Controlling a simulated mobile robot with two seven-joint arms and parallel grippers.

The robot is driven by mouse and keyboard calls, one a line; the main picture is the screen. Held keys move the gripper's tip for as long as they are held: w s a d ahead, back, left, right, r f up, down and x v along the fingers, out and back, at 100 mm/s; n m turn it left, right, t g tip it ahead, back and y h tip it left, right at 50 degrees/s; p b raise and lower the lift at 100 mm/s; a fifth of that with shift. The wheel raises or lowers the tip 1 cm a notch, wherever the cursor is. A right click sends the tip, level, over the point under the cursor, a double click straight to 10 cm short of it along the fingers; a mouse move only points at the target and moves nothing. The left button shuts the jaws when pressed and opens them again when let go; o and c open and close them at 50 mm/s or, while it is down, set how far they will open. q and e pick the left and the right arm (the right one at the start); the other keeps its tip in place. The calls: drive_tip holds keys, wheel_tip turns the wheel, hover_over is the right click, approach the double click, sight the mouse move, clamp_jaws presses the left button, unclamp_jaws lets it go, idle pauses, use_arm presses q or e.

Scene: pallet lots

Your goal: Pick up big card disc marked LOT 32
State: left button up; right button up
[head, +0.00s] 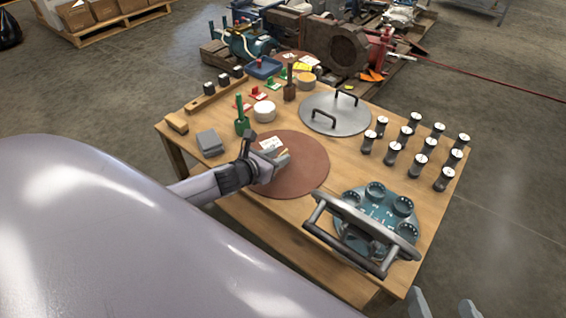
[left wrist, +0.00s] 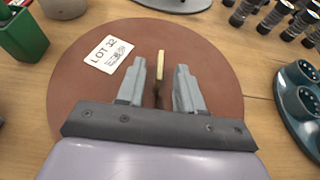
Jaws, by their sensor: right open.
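The big brown card disc (head: 308,176) lies flat on the wooden table. Its white label reads LOT 32 in the left wrist view, where the disc (left wrist: 75,85) fills much of the picture. My left gripper (head: 283,158) is over the disc, beside the label. In the left wrist view its fingers (left wrist: 160,85) are apart, with a thin tan upright piece (left wrist: 160,66) showing between them. I cannot tell if the fingers touch the disc. My right gripper (head: 445,306) is open and empty at the bottom right, off the table's near corner.
A grey metal lid (head: 336,115) with two handles lies behind the disc. A teal dial unit (head: 378,212) with a metal bar handle stands to the right. Several black cylinders (head: 405,135) stand in rows at the right. A green holder (head: 241,122) and grey block (head: 210,142) are left.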

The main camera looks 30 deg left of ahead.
use_arm(q)
clamp_jaws()
